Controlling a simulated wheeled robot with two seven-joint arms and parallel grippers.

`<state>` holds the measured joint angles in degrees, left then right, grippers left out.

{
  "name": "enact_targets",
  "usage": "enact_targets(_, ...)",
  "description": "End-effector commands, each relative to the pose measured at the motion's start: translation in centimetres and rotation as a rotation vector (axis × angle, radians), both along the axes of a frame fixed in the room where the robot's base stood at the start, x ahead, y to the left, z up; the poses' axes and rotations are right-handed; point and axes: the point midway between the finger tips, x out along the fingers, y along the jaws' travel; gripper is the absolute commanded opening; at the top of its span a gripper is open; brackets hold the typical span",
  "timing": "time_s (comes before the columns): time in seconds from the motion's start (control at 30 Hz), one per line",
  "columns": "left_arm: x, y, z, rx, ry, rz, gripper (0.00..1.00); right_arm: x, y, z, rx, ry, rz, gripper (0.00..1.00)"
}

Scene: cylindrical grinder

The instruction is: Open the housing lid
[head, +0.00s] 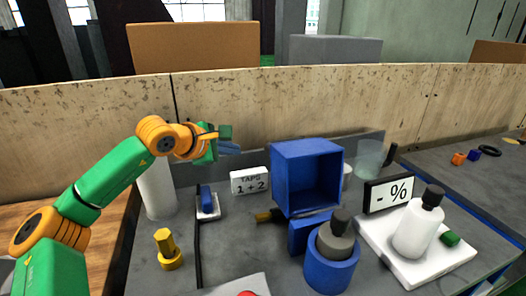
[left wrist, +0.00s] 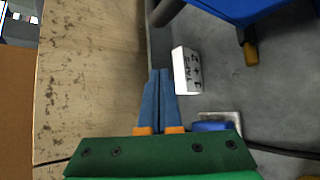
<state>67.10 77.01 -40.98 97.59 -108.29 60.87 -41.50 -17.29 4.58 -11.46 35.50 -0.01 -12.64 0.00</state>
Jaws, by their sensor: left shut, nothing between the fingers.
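The blue housing (head: 308,178) stands in the middle of the grey bench, and its hollow inside faces me. A blue panel (head: 300,236) sits low in front of it, partly hidden by a blue pot; I cannot tell for sure whether it is the lid. Part of a blue body (left wrist: 245,8) shows at the top right of the left wrist view. My left gripper (head: 232,149) is shut and empty, left of the housing and apart from it, near the back wall. Its blue fingers (left wrist: 161,78) are together in the left wrist view. My right gripper is not in view.
A white "TAPS 1 + 2" sign (head: 250,181) stands between my left gripper and the housing. A blue switch (head: 206,201), yellow knob (head: 168,250), white cylinder (head: 158,190), blue pot (head: 331,270) and white bottle (head: 416,232) stand around. A wooden panel (head: 240,100) closes the back.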

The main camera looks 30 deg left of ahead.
Motion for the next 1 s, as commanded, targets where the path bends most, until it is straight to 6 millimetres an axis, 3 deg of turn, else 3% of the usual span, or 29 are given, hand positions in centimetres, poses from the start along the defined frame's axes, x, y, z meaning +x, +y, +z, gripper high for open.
enact_targets(0.47, 8.1, -0.4, -4.7, -0.01, 0.007, 0.0, 0.0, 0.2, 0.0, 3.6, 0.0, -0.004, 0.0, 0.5)
enact_targets(0.7, 7.1, -2.5, -2.5, -0.005, 0.003, -0.002, 0.0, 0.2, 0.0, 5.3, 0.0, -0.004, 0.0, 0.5)
enact_targets(1.0, 6.9, -2.9, -2.4, -0.008, 0.004, 0.001, 0.0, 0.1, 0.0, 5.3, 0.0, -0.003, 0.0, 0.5)
